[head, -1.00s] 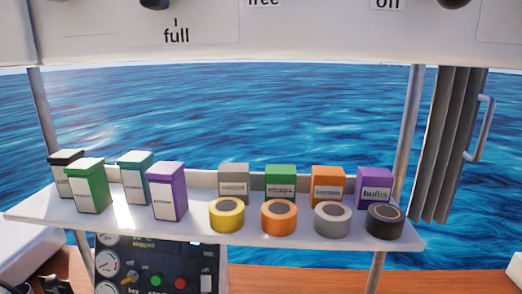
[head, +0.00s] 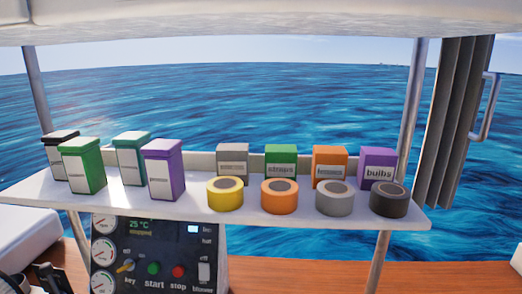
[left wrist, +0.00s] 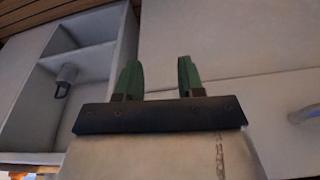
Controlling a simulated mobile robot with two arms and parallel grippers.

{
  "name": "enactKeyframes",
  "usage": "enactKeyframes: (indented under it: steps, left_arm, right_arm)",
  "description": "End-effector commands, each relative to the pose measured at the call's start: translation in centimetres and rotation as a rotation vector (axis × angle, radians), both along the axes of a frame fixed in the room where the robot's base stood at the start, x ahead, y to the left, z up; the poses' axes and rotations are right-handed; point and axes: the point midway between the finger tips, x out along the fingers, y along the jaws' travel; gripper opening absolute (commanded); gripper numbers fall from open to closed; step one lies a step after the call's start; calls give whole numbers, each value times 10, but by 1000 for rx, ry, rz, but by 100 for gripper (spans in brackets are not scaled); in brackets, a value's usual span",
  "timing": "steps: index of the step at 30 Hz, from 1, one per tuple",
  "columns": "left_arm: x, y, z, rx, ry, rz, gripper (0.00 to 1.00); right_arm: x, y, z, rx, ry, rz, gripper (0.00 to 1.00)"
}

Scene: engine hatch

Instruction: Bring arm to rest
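My left gripper (left wrist: 157,80) shows in the left wrist view. Its two green fingers stand apart with nothing between them. Pale panels fill the view behind the fingers. In the head view a dark part at the lower left corner may belong to my left arm, but no gripper can be made out there. My right gripper is in neither view.
A white shelf (head: 270,212) carries several boxes and tape rolls, among them a yellow roll (head: 225,194). Below it is a control panel (head: 155,255) with gauges and buttons. An open compartment (left wrist: 85,75) and a handle (left wrist: 304,113) show in the left wrist view.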

Motion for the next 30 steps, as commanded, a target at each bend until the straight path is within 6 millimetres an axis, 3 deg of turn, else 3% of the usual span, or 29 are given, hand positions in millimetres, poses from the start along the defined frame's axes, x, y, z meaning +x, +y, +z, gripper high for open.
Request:
enactKeyframes:
  steps: [1,6,9,12,15,19,30]
  left_arm:
    - [-12,2,-37,3,21,-3,38]
    - [-62,9,-125,8,60,-12,38]
    - [-95,15,-165,10,80,-16,38]
    - [-125,21,-192,13,96,-20,38]
    - [-147,26,-207,15,105,-23,38]
    - [-162,29,-215,16,110,-26,38]
    - [-165,30,-215,17,111,-26,38]
  right_arm:
    - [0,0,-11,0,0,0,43]
    - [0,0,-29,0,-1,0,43]
    - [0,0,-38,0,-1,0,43]
    - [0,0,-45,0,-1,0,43]
    - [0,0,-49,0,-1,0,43]
    - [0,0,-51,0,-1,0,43]
    - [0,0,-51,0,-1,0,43]
